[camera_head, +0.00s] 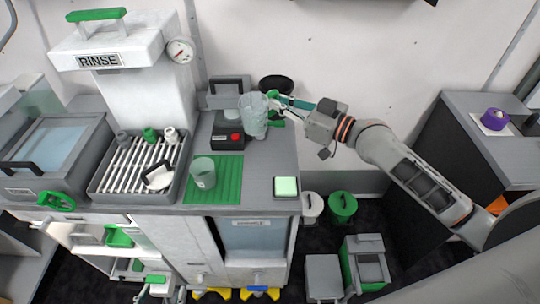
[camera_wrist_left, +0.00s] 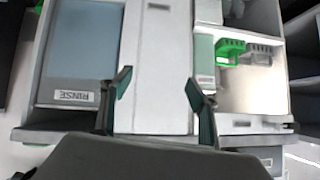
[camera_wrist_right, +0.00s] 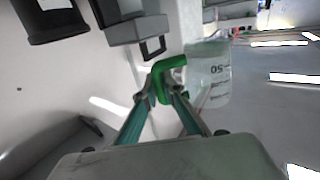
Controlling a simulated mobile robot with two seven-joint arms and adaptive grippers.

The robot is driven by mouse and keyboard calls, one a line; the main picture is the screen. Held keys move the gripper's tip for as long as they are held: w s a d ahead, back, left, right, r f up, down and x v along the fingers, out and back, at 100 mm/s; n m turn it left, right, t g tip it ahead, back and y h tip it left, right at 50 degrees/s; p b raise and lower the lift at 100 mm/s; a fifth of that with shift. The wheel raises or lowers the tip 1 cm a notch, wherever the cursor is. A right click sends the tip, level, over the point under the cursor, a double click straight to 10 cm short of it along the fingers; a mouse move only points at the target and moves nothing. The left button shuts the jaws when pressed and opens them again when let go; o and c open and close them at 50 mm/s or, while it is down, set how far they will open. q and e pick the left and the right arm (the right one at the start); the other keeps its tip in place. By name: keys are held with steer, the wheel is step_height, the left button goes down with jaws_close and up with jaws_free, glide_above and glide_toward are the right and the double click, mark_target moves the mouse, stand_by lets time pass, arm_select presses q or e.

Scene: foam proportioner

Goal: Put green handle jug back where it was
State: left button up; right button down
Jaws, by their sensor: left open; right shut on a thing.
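The clear jug (camera_head: 254,117) with a green handle is at the back right of the counter in the head view. It looks upright beside a dark device with a red button. My right gripper (camera_head: 279,110) is shut on its green handle from the right. In the right wrist view the handle (camera_wrist_right: 168,70) sits between the fingertips, and the jug body (camera_wrist_right: 208,76) with printed marks is to their right. I cannot tell whether the jug's base touches anything. My left gripper (camera_wrist_left: 157,100) is open and empty in the left wrist view, in front of white and grey cabinet fronts.
Another clear cup (camera_head: 203,172) stands on a green mat (camera_head: 228,186) on the counter. A slatted rack (camera_head: 132,168) with small vessels is to its left, under the RINSE unit (camera_head: 112,47). A green-lit square (camera_head: 286,187) is at the front right. Bins stand on the floor.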

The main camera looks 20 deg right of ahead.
step_height(320, 180, down, 13)
steer(key=b, duration=0.6)
steer(key=shift+r+b, duration=0.1)
steer(key=shift+b, duration=0.2)
steer(key=shift+f, duration=0.35)
step_height(320, 180, down, 4)
steer(key=b, duration=0.2)
steer(key=shift+b, duration=0.3)
steer(key=shift+f, duration=0.2)
steer(key=c, duration=2.2)
jaws_free()
arm_select(q)
step_height(320, 180, down, 8)
steer(key=d, duration=0.1)
steer(key=shift+d+r+h, duration=0.15)
steer(key=shift+d+h, duration=0.1)
steer(key=shift+h, duration=0.05)
arm_select(e)
steer(key=shift+o, duration=0.2)
steer(key=shift+r, duration=0.15)
